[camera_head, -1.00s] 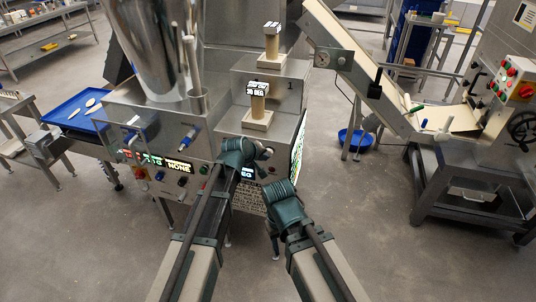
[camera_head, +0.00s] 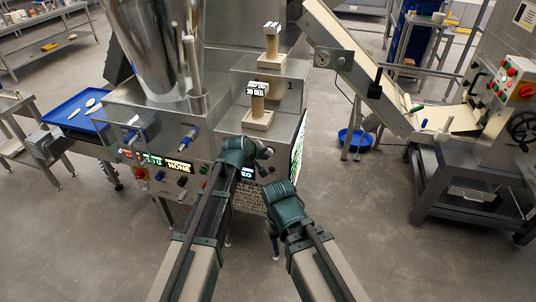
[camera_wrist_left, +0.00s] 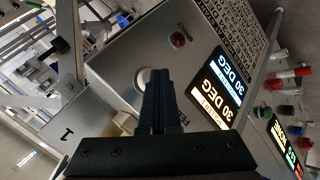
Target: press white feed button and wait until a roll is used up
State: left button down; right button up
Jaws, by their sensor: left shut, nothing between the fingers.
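The white feed button (camera_wrist_left: 140,77) is a round white disc on the steel panel in the left wrist view, partly hidden behind my left gripper's fingers. My left gripper (camera_wrist_left: 160,78) is shut and empty, with its dark fingers over the button's edge; I cannot tell whether they touch it. In the head view my left gripper (camera_head: 264,153) is at the machine's front panel, and the button is hidden there. My right gripper (camera_head: 275,240) hangs in front of the machine, and its fingers are not clear. Two posts on square wooden bases (camera_head: 258,121) stand on the machine; I cannot identify a roll for certain.
A red button (camera_wrist_left: 179,40) and lit displays reading 30 DEG (camera_wrist_left: 222,88) are near the white button. A display reading NONE (camera_head: 178,166) is further left. A blue tray (camera_head: 76,114) holds pale pieces. An inclined conveyor (camera_head: 350,62) stands at the right.

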pick_arm(q)
jog(key=shift+s+a, duration=0.25)
jog(key=shift+s, duration=0.5)
jog(key=s, duration=0.1)
jog(key=s+a, duration=0.1)
jog(key=s, duration=0.2)
jog(key=shift+s+a, duration=0.25)
jog(key=shift+s, duration=0.1)
dwell(0.4)
jog(key=s+a+f+m+g+y, duration=0.2)
jog(key=s+f+m+g+y, duration=0.1)
jog(key=s, duration=0.9)
jog(key=s+a+f+m+g+y, duration=0.2)
jog(key=s+m+g, duration=0.3)
jog(key=s, duration=0.8)
jog(key=shift+a+f+m+y, duration=0.4)
jog(key=shift+a+f+m, duration=0.1)
jog(key=shift+m, duration=0.6)
jog(key=shift+d, duration=0.1)
dwell(1.4)
